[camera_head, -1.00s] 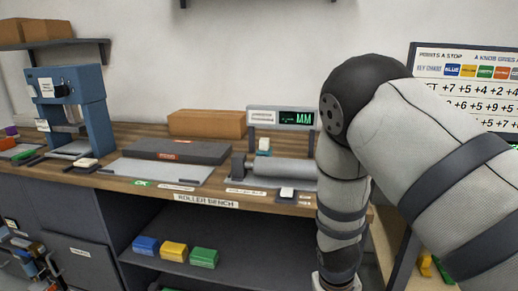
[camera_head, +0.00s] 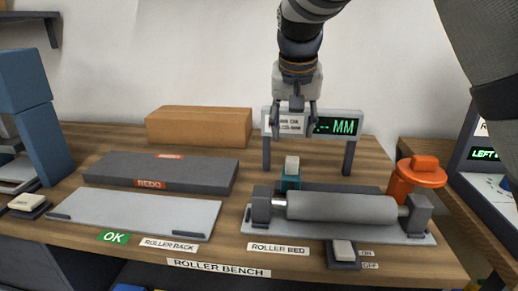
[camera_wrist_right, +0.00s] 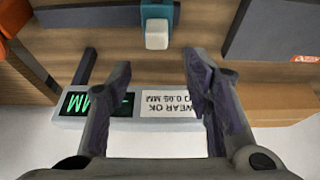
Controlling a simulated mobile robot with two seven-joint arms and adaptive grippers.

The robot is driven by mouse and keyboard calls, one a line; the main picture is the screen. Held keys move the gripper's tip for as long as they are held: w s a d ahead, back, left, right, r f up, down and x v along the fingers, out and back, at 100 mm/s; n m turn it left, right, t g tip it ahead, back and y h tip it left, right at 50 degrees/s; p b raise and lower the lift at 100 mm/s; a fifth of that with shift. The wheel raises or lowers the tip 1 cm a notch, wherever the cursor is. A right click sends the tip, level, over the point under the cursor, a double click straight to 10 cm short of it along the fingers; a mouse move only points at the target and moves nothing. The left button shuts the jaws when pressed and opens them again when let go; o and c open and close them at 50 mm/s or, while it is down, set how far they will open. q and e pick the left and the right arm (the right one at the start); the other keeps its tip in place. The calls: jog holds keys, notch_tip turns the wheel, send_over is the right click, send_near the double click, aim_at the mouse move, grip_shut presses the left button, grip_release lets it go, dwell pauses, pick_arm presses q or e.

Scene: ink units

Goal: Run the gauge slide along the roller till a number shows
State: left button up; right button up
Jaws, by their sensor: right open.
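The gauge slide (camera_head: 290,180) is a teal block with a pale knob (camera_head: 292,163), standing behind the left end of the grey roller (camera_head: 342,208). The roller lies in its roller bed (camera_head: 418,238). The readout (camera_head: 338,126) on two posts shows green dashes and MM, no number; my gripper covers part of its frame. My right gripper (camera_head: 291,130) hangs open and empty above the slide, pointing down. In the right wrist view the slide's teal body (camera_wrist_right: 157,11) and knob (camera_wrist_right: 157,36) show beyond the open fingers (camera_wrist_right: 158,70). My left gripper is out of view.
A switch block (camera_head: 343,252) sits in front of the bed. Wood between rack and bed is clear.

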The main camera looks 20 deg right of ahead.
aim_at(292, 159)
jog(key=x, duration=0.6)
jog(key=s+x, duration=0.1)
jog(key=x, duration=0.2)
jog(key=shift+w+d+f+b, duration=0.1)
jog(key=shift+w+f+b, duration=0.1)
jog(key=shift+f+b, duration=0.25)
jog(key=shift+w+d+f, duration=0.15)
jog(key=shift+w+f, duration=0.1)
jog(key=shift+f, duration=0.3)
jog(key=shift+c, duration=0.6)
grip_shut()
